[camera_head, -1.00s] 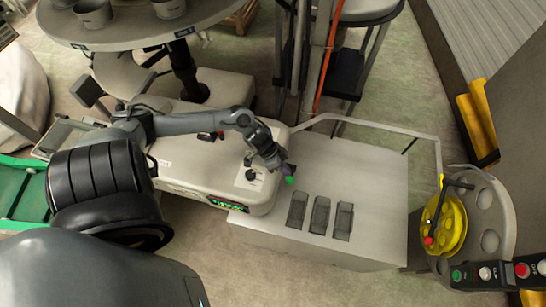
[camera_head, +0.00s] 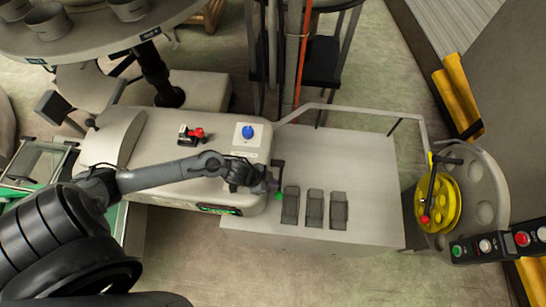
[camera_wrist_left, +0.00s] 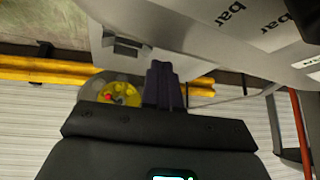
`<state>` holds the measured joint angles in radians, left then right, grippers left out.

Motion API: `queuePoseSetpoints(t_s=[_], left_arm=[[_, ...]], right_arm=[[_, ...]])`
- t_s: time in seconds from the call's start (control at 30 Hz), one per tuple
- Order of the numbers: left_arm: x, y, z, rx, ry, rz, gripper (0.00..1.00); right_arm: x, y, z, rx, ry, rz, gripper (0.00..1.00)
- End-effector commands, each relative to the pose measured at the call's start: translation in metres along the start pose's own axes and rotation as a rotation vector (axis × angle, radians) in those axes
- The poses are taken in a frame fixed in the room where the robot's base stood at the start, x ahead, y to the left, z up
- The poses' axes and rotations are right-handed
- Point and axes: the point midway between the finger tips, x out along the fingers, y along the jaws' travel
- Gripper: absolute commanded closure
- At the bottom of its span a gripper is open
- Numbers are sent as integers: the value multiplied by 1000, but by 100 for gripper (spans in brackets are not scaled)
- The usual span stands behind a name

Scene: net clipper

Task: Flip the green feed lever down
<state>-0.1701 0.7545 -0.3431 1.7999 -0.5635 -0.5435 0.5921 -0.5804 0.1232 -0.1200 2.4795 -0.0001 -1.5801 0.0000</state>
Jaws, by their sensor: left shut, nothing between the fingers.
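The green feed lever's green tip (camera_head: 277,197) shows at the right end of the grey machine body, just left of the rectangular pockets. My left gripper (camera_head: 266,186) is beside it, close to the tip; I cannot tell whether they touch. The left wrist view shows its dark fingers (camera_wrist_left: 165,87) shut together with nothing between them. The lever does not show clearly there. My left arm crosses the top of the machine body and hides part of it. My right gripper is not in view.
A blue knob (camera_head: 248,132) and a red-handled valve (camera_head: 195,134) stand on the machine body behind my arm. A grey rail (camera_head: 350,110) runs behind the table with several pockets. A yellow wheel (camera_head: 437,204) and control box (camera_head: 500,243) are at the right.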

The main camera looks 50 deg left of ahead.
Motion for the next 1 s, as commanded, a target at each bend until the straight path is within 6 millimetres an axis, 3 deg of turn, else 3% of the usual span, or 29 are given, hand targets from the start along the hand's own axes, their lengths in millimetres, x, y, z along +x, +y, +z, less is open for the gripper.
queuePoseSetpoints(t_s=[0.33, 0.53, 0.8, 1.0], left_arm=[[-1, 0, 0, -1, 0, 0, 100], [-11, -4, -5, 0, 0, 1, 100], [-39, -15, -17, 5, -1, 4, 100], [-74, 4, -3, 9, -2, 7, 100]], right_arm=[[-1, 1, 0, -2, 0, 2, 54], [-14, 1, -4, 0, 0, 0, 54], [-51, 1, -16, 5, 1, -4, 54], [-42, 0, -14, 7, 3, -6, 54]])
